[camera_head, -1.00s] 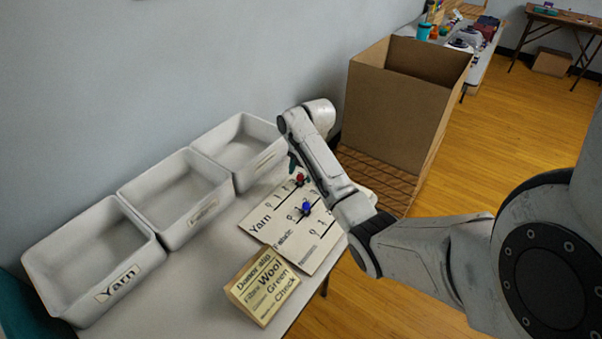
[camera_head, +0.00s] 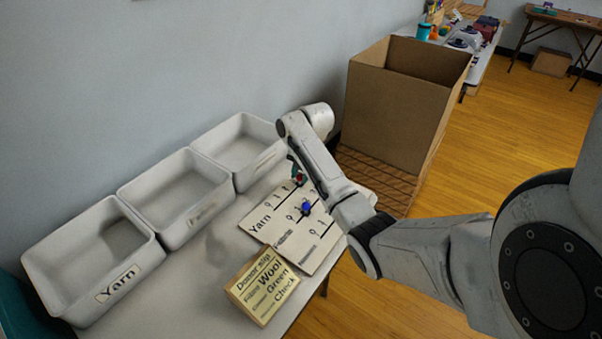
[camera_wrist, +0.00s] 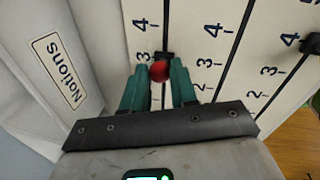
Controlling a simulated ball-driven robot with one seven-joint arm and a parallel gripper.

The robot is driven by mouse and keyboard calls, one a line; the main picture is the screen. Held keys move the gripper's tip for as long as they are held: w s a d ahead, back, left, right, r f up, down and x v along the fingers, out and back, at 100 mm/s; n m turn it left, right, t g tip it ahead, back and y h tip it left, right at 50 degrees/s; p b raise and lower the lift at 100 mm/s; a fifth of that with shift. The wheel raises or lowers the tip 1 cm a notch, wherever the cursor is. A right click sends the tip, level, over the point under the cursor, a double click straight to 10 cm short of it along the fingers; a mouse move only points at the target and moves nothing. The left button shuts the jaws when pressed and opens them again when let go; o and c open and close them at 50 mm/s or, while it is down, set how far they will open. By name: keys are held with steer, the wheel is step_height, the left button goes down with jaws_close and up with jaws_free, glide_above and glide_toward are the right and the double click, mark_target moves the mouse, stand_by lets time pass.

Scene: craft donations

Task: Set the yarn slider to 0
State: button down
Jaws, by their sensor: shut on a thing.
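The slider board (camera_head: 318,258) lies on the table with printed tracks and numbers; the track nearest the bins is labelled Yarn. The red yarn slider knob (camera_wrist: 159,71) stands beside the 3 on that track in the wrist view. The low end of the yarn track is hidden behind my gripper in the wrist view.
A blue knob (camera_head: 306,207) sits on the neighbouring track. A donor slip block (camera_head: 262,287) stands at the board's near edge. White bins line the wall, including the Yarn bin (camera_head: 140,281). A tall cardboard box (camera_head: 395,115) stands behind the table.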

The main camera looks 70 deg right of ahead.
stand_by(0.3)
steer(key=w+a+p, duration=0.1)
steer(key=a+p, duration=0.1)
steer(key=a, duration=0.2)
steer(key=w+a+p, duration=0.1)
steer(key=a+p, duration=0.1)
steer(key=a, duration=0.1)
steer(key=a+p, duration=0.2)
steer(key=a, duration=0.2)
steer(key=shift+w+a+r+p, duration=0.1)
steer(key=shift+w+a+p, duration=0.25)
steer(key=shift+w, duration=0.05)
steer(key=shift+a, duration=0.15)
steer(key=c, duration=1)
jaws_free()
steer(key=shift+a, duration=0.15)
steer(key=shift+o, duration=0.4)
